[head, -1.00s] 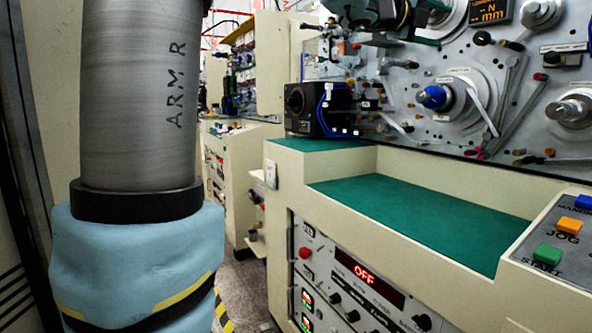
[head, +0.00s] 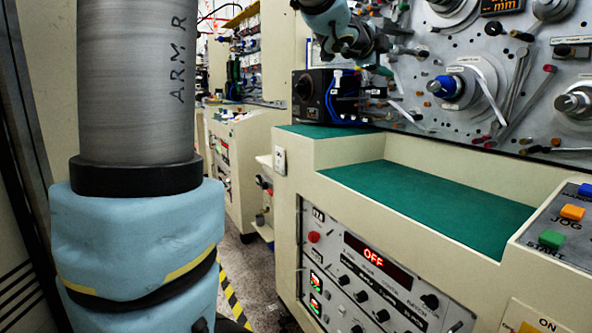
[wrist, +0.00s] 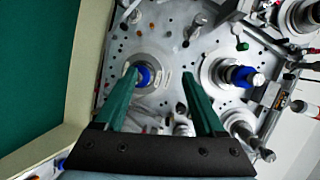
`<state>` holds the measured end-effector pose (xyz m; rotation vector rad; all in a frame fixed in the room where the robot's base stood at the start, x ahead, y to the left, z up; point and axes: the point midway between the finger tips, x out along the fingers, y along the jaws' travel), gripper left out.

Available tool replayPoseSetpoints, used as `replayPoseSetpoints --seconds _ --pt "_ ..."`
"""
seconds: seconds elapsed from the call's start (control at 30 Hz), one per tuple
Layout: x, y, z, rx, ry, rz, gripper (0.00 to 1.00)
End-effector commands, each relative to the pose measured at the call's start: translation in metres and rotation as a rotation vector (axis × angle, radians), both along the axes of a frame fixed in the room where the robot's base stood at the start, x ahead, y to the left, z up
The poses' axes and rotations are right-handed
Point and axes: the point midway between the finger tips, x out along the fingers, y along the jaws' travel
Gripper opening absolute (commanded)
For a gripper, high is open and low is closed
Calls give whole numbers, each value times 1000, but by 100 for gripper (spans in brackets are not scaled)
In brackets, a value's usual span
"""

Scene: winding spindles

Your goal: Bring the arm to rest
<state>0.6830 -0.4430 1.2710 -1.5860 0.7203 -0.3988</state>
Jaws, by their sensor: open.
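My gripper (wrist: 157,76) is open and empty in the wrist view, its two green fingers spread apart. Between and beyond the fingers is the grey spindle panel (wrist: 165,45), with a blue-tipped spindle (wrist: 143,76) close to the left fingertip in the picture. I cannot tell the exact gap. In the head view my light blue arm reaches down from the top, and its dark end is in front of the panel's left part. The fingers are hard to make out there.
A blue-capped spindle (head: 446,87) stands out from the panel. A black box (head: 318,97) sits on the ledge at the panel's left. The green shelf (head: 425,195) below is clear. A control front with an OFF display (head: 374,258) and JOG and START buttons (head: 551,239) are nearer.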

Motion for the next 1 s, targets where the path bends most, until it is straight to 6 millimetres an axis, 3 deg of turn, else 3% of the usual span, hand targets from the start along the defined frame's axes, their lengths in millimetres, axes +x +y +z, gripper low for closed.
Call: replayPoseSetpoints --seconds 0.17,0.27,0.37,0.47,0.6,0.8,0.9,1.0 --pt "16 64 -64 -98 271 242 72" --pt "12 113 -116 -175 475 436 72" --pt "-8 160 -170 -252 677 638 72" --pt "-42 202 -220 -329 874 845 72" --pt "-107 248 -278 -437 1135 1135 72" --pt "-192 276 -322 -550 1398 1448 72" --pt "-215 279 -331 -580 1464 1527 72" --pt "-224 280 -334 -591 1490 1559 72"
